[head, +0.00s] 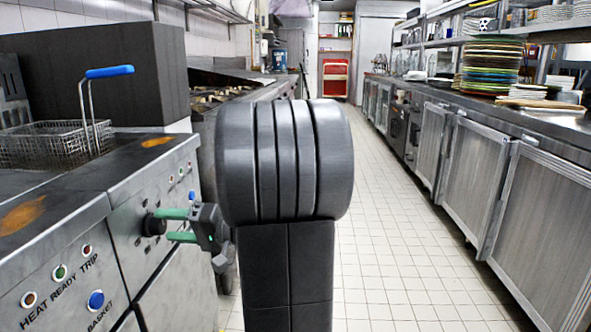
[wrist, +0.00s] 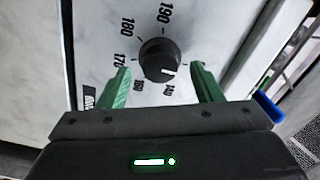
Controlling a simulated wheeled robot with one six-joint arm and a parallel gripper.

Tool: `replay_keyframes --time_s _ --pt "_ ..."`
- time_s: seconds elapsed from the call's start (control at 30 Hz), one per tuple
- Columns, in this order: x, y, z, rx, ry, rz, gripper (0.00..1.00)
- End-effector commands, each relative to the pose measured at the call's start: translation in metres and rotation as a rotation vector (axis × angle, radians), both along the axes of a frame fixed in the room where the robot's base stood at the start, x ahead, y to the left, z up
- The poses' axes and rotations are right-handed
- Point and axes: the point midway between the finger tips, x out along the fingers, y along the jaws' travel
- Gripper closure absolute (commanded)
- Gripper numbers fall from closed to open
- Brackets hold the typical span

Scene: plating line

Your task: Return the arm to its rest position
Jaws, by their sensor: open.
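My gripper (head: 178,225) has green fingers and is at the front panel of the fryer (head: 150,190), left of my arm in the head view. In the wrist view my gripper (wrist: 160,88) is open, with one finger on each side of a black dial knob (wrist: 160,60). The knob is marked with numbers around it, and its white pointer line is near 140. Gaps show between the fingers and the knob, and nothing is held. In the head view the knob (head: 153,225) is just beyond the fingertips. My arm stands in the middle of the head view.
A wire fry basket (head: 50,146) with a blue handle sits on the fryer. A blue button (head: 96,299) is on its panel. A steel counter with stacked plates (head: 490,66) runs along the right. The tiled aisle (head: 390,220) between is clear.

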Motion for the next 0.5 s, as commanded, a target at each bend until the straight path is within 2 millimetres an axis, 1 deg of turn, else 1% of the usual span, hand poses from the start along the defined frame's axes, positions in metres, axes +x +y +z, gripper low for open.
replay_keyframes --time_s 0.03,0.1,0.17,0.5 --pt "0.000 0.010 -0.002 -0.001 -0.002 0.005 0.41" --pt "0.001 0.022 -0.002 -0.001 -0.003 0.004 0.41" --pt "0.002 0.019 0.001 0.003 0.055 0.000 0.41" --pt "0.002 0.018 0.005 0.030 0.397 -0.001 0.41"
